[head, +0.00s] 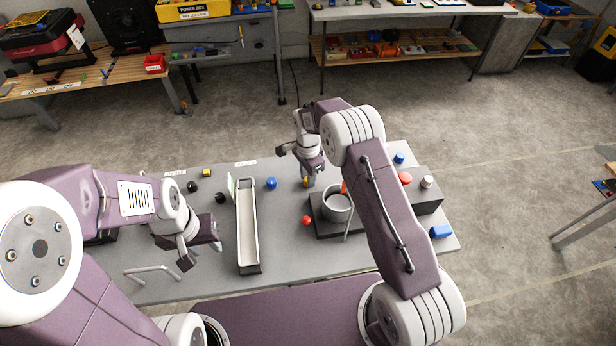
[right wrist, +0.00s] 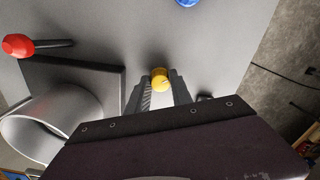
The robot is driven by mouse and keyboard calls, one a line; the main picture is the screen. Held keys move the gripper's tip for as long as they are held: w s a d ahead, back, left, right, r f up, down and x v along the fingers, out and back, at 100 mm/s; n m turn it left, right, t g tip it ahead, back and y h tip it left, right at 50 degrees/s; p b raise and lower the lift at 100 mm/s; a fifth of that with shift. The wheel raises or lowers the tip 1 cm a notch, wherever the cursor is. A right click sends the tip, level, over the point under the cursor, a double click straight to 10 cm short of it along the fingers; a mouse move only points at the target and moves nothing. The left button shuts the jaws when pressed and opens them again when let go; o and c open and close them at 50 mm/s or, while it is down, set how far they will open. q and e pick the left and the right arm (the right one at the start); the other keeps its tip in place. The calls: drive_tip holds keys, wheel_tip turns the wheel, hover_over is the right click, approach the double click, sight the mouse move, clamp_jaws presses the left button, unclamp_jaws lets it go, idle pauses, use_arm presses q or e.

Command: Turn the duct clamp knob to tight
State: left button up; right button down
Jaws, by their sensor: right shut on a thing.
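A grey duct ring (head: 337,207) stands on a dark base block (head: 322,226); its ring also shows at the left of the right wrist view (right wrist: 40,128). A round yellow knob (right wrist: 160,78) sits between the fingertips of my right gripper (right wrist: 158,84), beside that block. My right gripper (head: 308,183) points down at it in the head view and is shut on it. Which way the knob is turned is too small to tell. I cannot tell for sure that it is the duct clamp's knob. My left gripper (head: 202,254) is open and empty at the left of the table.
A red knob with a dark shaft (right wrist: 18,45) lies near the block. A blue knob (head: 271,183) stands left of my right gripper. A long, narrow tray (head: 248,268) lies mid-table.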

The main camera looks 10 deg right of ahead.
drive_tip(key=m, duration=0.3)
drive_tip(key=shift+w+r+m, duration=0.1)
drive_tip(key=shift+w+m, duration=0.1)
drive_tip(key=shift+m, duration=1.9)
drive_tip(key=c, duration=1.1)
unclamp_jaws()
drive_tip(key=shift+c, duration=0.2)
wheel_tip(320, 180, up, 9)
drive_tip(key=b, duration=0.1)
